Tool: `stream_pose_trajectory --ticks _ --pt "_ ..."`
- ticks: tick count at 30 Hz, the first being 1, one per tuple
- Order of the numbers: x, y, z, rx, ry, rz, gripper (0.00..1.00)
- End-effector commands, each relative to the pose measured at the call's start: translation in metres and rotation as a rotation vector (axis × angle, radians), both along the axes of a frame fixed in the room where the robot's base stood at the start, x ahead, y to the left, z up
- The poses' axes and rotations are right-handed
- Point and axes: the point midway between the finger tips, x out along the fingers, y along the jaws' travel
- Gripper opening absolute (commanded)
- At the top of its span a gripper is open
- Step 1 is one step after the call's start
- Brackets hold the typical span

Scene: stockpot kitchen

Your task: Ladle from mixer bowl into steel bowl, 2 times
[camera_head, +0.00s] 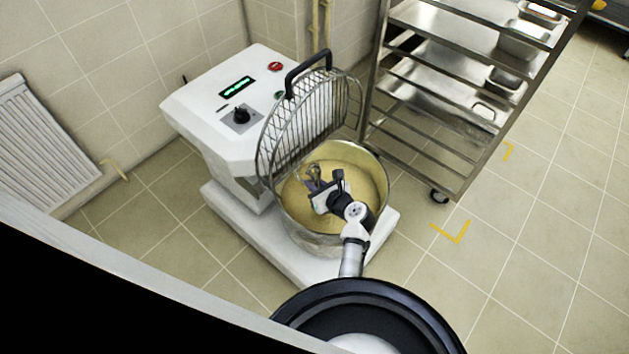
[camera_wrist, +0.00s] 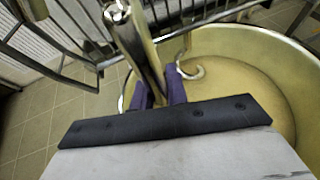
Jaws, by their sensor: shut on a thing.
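The mixer bowl (camera_head: 308,236) sits on the white mixer and holds pale yellow batter (camera_head: 365,178). My gripper (camera_head: 314,188) is over the bowl, near its middle left. In the wrist view its purple fingers (camera_wrist: 160,92) are shut on a steel bar, which looks like the handle of the ladle (camera_wrist: 135,42). The bar leans up and to the left. The ladle's cup cannot be made out. A curved metal hook (camera_wrist: 192,72) shows beside the fingers at the batter, and I cannot tell whether it belongs to the mixer. The steel bowl is not clearly visible in either view.
The raised wire guard (camera_head: 305,115) with its black handle stands at the bowl's back left, close to my gripper. The mixer housing (camera_head: 225,110) is behind it. A steel rack (camera_head: 430,100) with pans stands at the back right. The floor at right is clear.

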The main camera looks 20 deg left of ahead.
Motion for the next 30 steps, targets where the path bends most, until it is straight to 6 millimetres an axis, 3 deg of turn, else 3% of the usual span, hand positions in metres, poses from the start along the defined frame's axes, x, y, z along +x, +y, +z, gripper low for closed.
stream_pose_trajectory --ticks 18,30 --pt "0.000 0.000 -0.065 0.000 0.000 0.000 0.00" --pt "0.001 0.000 -0.082 0.001 -0.002 -0.001 0.00"
